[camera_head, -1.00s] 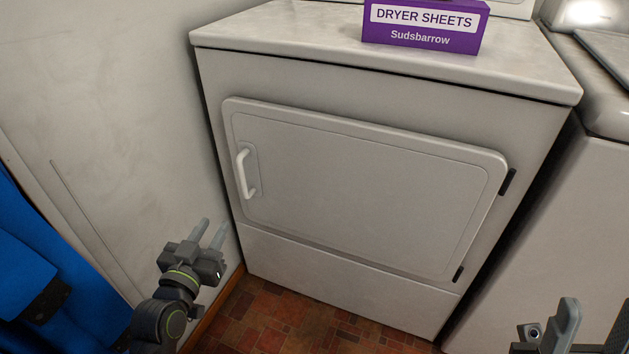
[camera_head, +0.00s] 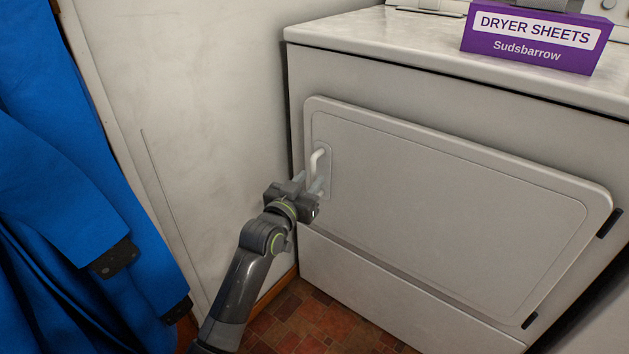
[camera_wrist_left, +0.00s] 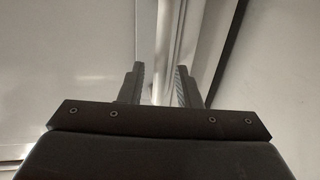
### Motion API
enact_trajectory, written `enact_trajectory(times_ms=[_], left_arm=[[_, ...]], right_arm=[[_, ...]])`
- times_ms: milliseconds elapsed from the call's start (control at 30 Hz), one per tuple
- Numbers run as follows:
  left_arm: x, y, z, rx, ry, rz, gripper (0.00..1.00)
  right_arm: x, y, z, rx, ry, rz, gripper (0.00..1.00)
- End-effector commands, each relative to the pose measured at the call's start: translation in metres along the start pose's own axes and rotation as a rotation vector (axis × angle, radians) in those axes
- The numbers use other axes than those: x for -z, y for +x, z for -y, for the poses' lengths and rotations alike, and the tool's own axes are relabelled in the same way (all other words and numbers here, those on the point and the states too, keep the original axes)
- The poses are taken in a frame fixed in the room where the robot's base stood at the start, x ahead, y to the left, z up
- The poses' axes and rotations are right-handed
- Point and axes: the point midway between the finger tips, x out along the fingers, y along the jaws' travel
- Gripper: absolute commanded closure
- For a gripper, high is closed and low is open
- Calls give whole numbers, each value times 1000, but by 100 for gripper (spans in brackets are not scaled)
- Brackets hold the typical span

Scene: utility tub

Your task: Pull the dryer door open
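The dryer door (camera_head: 450,200) is a shut white panel on the dryer's front, with its hinges on the right edge. Its white handle (camera_head: 317,160) is an upright bar near the door's left edge. My left gripper (camera_head: 309,183) is at the handle's lower part, its fingers pointing at the door and hiding the bar's lower end. My right gripper is out of view.
A purple dryer sheets box (camera_head: 535,38) stands on the dryer top (camera_head: 400,45). A pale wall (camera_head: 200,130) runs close along the dryer's left side. Blue cloth (camera_head: 60,200) hangs at the far left. A strip of brick-patterned floor (camera_head: 310,325) shows below the door.

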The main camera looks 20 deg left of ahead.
Motion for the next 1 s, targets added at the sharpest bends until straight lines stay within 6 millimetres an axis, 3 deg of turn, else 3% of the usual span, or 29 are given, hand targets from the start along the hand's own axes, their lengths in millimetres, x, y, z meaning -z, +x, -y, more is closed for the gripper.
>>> enact_trajectory(times_ms=[200,600,833,1000], left_arm=[[-1,23,0,0,0,-1,70],[0,29,0,0,0,-1,70],[0,29,0,0,-1,0,100],[0,29,0,0,-1,0,100]], right_arm=[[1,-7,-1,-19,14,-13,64],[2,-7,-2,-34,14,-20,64],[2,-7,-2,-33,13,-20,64],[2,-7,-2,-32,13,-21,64]])
